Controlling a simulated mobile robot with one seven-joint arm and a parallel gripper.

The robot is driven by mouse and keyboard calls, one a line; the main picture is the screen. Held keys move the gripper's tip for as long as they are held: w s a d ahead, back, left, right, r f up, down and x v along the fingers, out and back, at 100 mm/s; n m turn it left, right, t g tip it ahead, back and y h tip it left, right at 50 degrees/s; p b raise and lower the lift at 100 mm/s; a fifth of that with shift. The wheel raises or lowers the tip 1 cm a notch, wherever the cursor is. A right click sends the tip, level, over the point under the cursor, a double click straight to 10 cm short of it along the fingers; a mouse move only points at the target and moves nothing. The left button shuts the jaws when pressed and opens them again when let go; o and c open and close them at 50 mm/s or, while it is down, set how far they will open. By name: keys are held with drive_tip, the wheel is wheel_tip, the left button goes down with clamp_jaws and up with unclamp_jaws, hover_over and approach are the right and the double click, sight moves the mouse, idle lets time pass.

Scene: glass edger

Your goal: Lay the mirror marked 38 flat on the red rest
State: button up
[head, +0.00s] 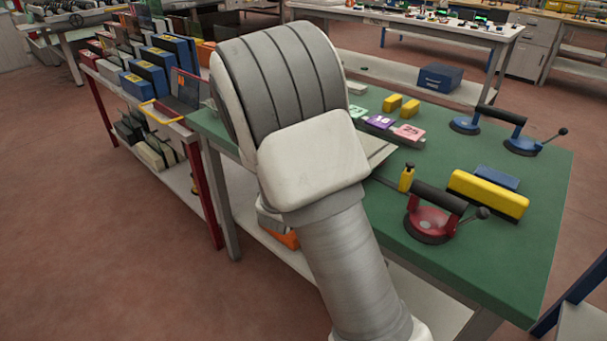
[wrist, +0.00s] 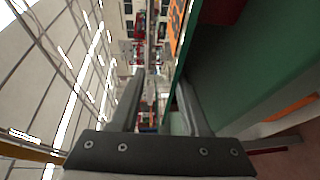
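My gripper (wrist: 160,85) shows in the wrist view with its two grey fingers apart and nothing clearly held between them. In the head view my arm hides it. In the wrist view an orange marked patch (wrist: 178,28) lies beyond the fingers, beside a large green surface (wrist: 235,70). I cannot make out the red rest.
The green-topped bench (head: 490,265) carries a red suction lifter (head: 430,222), a yellow block (head: 487,195), a small yellow bottle (head: 406,178) and a blue suction lifter (head: 520,144). A rack of several upright panels and blue boxes (head: 148,75) stands left. Floor is clear at lower left.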

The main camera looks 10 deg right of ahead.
drive_tip(key=p+v, duration=0.1)
drive_tip(key=v, duration=1.5)
drive_tip(key=shift+p, duration=0.4)
drive_tip(key=shift+d+r, duration=0.1)
drive_tip(key=shift+r, duration=0.05)
drive_tip(key=s+d+r+m+g+y, duration=0.1)
drive_tip(key=s+d+r+m+g, duration=0.1)
drive_tip(key=s+d+m+g, duration=0.55)
drive_tip(key=s+d+r+m+g+y, duration=0.15)
drive_tip(key=s+d+g, duration=0.3)
drive_tip(key=s, duration=0.55)
drive_tip(key=s+a+r+m+t+y, duration=0.25)
drive_tip(key=a+r+y, duration=0.25)
drive_tip(key=a+y, duration=0.25)
wheel_tip(320, 180, up, 20)
drive_tip(key=a+t+p, duration=0.1)
drive_tip(key=p, duration=1.8)
drive_tip(key=shift+w+r+n+p, duration=0.15)
drive_tip(key=shift+r+n+p, duration=0.1)
drive_tip(key=shift+n+p, duration=0.1)
drive_tip(key=shift+a, duration=0.15)
